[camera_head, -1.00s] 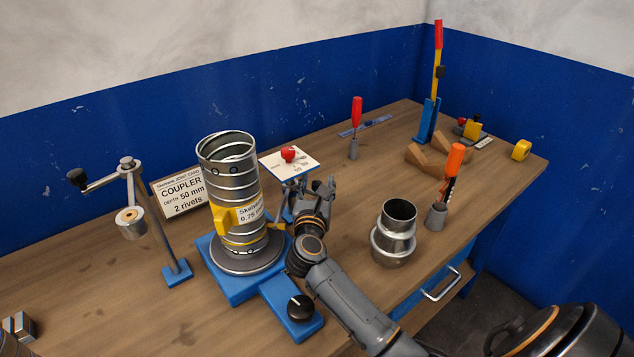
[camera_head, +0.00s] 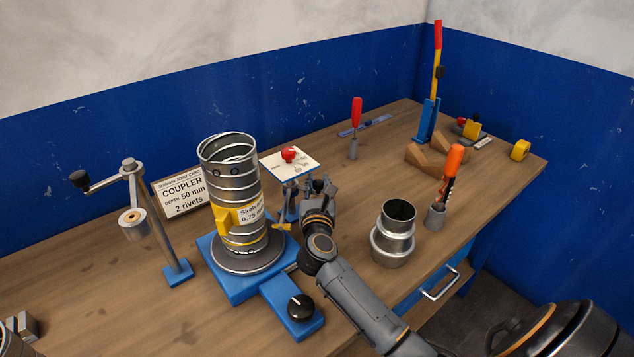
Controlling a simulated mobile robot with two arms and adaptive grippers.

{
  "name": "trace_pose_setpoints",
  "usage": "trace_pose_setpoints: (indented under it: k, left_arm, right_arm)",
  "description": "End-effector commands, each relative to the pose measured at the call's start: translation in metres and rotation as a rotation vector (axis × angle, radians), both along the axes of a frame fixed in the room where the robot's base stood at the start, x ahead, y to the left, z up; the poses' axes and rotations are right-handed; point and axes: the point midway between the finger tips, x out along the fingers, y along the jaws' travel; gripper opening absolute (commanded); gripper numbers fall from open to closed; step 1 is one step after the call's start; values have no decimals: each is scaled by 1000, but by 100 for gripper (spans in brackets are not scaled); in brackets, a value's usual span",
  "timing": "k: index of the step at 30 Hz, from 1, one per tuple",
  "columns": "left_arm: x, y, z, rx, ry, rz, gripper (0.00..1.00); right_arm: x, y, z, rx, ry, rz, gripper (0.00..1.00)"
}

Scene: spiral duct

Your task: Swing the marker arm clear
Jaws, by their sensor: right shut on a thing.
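The spiral duct (camera_head: 232,187), a ribbed metal tube with a yellow band, stands upright on the blue turntable base (camera_head: 232,285). Just right of it is the marker arm (camera_head: 283,227), with a yellow end low beside the duct and blue parts behind; it looks slightly apart from the duct. My right gripper (camera_head: 318,189) is at the marker arm, right of the duct, and is shut on part of it. The exact contact is hidden by the gripper. My left gripper is not in view.
A crank stand (camera_head: 133,215) and a coupler card (camera_head: 181,195) are left of the duct. A white card with a red knob (camera_head: 289,158) is behind the gripper. A metal coupler (camera_head: 396,235) and an orange-handled tool (camera_head: 453,163) stand to the right.

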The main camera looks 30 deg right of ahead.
Motion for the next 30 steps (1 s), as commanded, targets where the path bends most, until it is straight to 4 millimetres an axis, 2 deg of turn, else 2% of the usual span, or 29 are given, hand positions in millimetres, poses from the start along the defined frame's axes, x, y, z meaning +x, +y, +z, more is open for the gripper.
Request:
trace_pose_setpoints:
  k: [1,12,21,30]
  left_arm:
    - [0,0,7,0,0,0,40]
    - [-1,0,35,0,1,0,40]
    - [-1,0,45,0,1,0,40]
    - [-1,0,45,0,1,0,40]
  right_arm:
    - [0,-3,3,-2,3,26,0]
    - [13,-19,4,-3,2,270,0]
    - [21,-24,2,-1,0,392,0]
    - [23,-25,1,1,-1,417,0]
